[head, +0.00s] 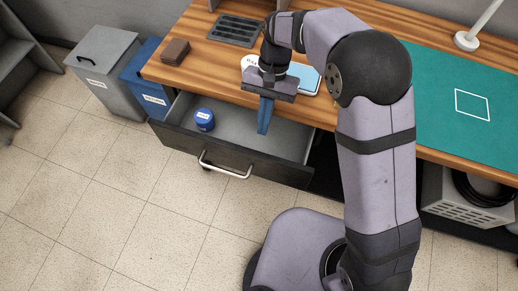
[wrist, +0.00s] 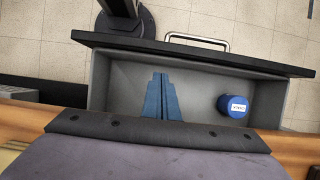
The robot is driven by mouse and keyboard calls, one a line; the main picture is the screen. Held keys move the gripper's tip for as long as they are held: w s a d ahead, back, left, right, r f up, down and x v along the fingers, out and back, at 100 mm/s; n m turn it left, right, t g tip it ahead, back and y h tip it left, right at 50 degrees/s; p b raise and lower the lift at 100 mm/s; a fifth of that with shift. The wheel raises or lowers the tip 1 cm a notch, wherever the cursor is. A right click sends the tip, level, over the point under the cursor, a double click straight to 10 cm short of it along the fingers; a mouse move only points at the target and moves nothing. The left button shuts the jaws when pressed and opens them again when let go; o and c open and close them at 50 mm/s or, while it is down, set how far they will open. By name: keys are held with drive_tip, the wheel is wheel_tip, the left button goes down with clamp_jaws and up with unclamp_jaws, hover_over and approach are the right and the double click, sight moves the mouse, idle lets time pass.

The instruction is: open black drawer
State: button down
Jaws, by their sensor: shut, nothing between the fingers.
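The black drawer (head: 238,161) stands pulled out from under the wooden desk in the head view, with its grey inside showing. Its silver bar handle (head: 225,168) is on the front panel, and the handle also shows at the top of the wrist view (wrist: 197,40). My gripper (head: 264,118), with blue fingers, is over the drawer, behind the front panel and apart from the handle. In the wrist view its fingers (wrist: 162,82) are together with nothing between them. A blue round container (head: 205,119) with a white label is inside the drawer at the left.
A brown block (head: 175,52) and a dark slotted tray (head: 235,31) are on the desk (head: 200,62). A grey bin (head: 103,68) and a blue bin (head: 150,88) stand left of the drawer. The tiled floor before the drawer is clear at the left.

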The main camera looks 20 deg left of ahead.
drive_tip(key=shift+p+x, duration=0.6)
drive_tip(key=shift+x, duration=4.55)
drive_tip(key=shift+s, duration=0.1)
drive_tip(key=s+p, duration=0.2)
drive_tip(key=s, duration=1.6)
drive_tip(key=shift+r, duration=0.15)
drive_tip(key=p+v, duration=0.9)
drive_tip(key=shift+r+p, duration=0.3)
drive_tip(key=shift+r, duration=0.05)
drive_tip(key=shift+w, duration=0.15)
